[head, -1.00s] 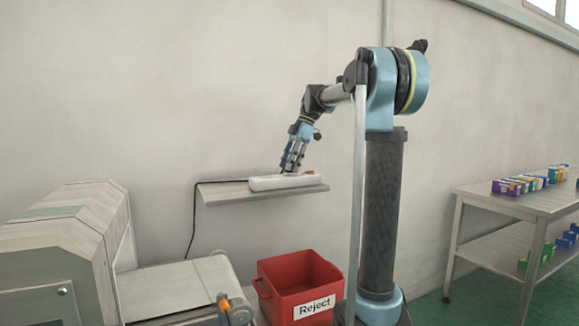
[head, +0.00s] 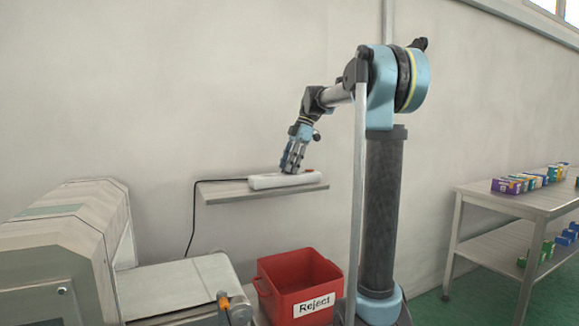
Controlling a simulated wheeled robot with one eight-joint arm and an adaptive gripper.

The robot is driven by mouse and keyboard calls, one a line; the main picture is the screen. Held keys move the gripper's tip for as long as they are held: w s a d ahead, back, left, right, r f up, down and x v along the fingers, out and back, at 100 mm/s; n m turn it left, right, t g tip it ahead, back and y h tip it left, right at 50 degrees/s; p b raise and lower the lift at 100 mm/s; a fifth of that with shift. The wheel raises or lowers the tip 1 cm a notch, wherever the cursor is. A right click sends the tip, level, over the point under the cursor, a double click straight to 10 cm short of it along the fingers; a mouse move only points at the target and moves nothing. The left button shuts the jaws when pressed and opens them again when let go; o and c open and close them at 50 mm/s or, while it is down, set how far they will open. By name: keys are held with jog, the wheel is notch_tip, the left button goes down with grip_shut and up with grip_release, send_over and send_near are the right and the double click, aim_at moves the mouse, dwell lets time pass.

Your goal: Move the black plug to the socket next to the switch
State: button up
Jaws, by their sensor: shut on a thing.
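My gripper (head: 288,172) points down at the top of the white power strip (head: 262,183), right of the strip's middle. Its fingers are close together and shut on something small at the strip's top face. I take this to be the black plug, though it is too small and covered by the fingers to make out. An orange-red switch (head: 309,171) shows at the strip's right end, just right of the fingers. The single sockets are too small to tell apart. I cannot tell whether the plug is seated or just above the strip.
The strip lies on a narrow wall shelf (head: 225,193). A black cable (head: 194,215) runs from the strip's left end and hangs down the wall. A red Reject bin (head: 290,287) and a conveyor (head: 180,285) stand below. A table with boxes (head: 515,200) is at the right.

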jog(key=o, duration=1.3)
jog(key=shift+r, duration=0.1)
jog(key=v, duration=1.2)
jog(key=s+d+f+m+t+h, duration=0.1)
jog(key=s+d+f+m, duration=0.2)
jog(key=s+f+m, duration=0.4)
jog(key=s+d+f+m+t+h, duration=0.1)
jog(key=s+d+f+m, duration=0.3)
jog(key=s+f, duration=1.2)
jog(key=s+d+f+m+t+h, duration=0.2)
jog(key=s+d+f+m, duration=0.2)
jog(key=s+f+m, duration=0.7)
notch_tip(320, 180, down, 9)
jog(key=shift+s+r, duration=0.1)
jog(key=shift+s, duration=0.45)
